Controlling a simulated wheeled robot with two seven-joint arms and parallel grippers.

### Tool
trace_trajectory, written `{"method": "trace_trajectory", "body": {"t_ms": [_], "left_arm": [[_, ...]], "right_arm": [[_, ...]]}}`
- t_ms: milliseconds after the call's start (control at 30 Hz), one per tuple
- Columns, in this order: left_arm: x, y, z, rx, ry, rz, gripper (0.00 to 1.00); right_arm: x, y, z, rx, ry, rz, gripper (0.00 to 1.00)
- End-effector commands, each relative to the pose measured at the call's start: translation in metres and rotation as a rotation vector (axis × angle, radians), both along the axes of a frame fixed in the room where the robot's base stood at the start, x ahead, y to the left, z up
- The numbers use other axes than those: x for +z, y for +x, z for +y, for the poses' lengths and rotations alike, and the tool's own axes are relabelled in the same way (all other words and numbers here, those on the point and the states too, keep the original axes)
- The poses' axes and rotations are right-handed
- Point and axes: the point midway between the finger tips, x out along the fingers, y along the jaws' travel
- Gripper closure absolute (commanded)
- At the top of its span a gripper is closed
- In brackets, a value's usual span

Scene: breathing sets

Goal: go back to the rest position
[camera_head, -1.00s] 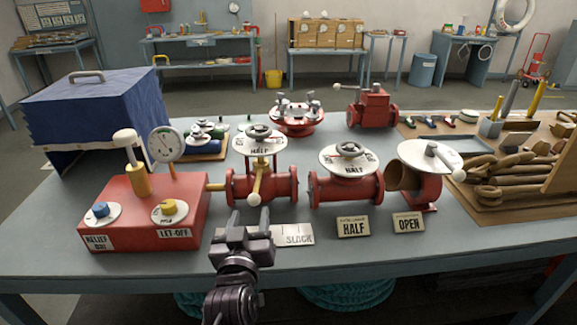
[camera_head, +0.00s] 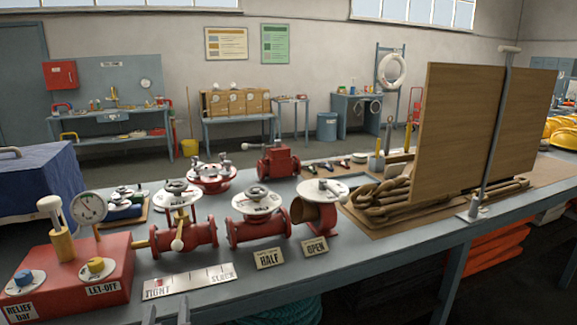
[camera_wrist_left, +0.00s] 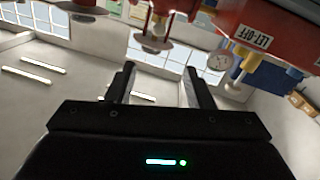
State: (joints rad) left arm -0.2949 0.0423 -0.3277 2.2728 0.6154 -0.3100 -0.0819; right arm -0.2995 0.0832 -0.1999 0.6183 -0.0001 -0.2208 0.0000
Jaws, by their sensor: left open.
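My left gripper (camera_head: 167,313) shows only as two grey fingertips at the bottom edge of the head view, in front of the bench and below the TIGHT–SLACK plate (camera_head: 188,280). In the left wrist view my left gripper (camera_wrist_left: 160,85) is open with nothing between its fingers. The red box with LET-OFF and RELIEF labels (camera_head: 100,268) is at the left of the head view, with a gauge (camera_head: 90,207). It also shows at the top right of the wrist view, upside down. My right gripper is not in view.
Red valves (camera_head: 257,229) stand in a row behind HALF (camera_head: 269,258) and OPEN (camera_head: 315,247) plates. A blue cover (camera_head: 38,190) is at the left. A tall wooden board (camera_head: 460,130) stands at the right near rope coils (camera_head: 385,200). The bench's front edge lies near my gripper.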

Motion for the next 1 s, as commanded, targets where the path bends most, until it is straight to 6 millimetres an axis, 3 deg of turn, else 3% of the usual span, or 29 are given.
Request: {"method": "trace_trajectory", "body": {"t_ms": [67, 333, 567, 667, 767, 867, 1000], "left_arm": [[-0.011, 0.003, -0.003, -0.007, 0.011, 0.020, 0.52], [-0.059, 0.013, -0.013, -0.040, 0.057, 0.106, 0.52], [-0.130, 0.019, -0.024, -0.088, 0.111, 0.229, 0.52], [-0.171, 0.019, -0.029, -0.116, 0.139, 0.302, 0.52], [-0.226, 0.012, -0.033, -0.152, 0.171, 0.398, 0.52], [-0.297, -0.005, -0.036, -0.200, 0.204, 0.523, 0.52], [-0.395, -0.048, -0.035, -0.272, 0.237, 0.710, 0.52]], "right_arm": [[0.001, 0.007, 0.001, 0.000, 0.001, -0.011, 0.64], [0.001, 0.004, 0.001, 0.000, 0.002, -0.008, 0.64], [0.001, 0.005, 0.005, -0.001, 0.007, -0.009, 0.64], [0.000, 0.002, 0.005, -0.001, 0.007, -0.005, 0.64], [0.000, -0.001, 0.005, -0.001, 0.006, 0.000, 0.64], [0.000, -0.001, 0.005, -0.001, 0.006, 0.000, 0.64], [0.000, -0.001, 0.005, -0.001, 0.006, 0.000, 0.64]]}}
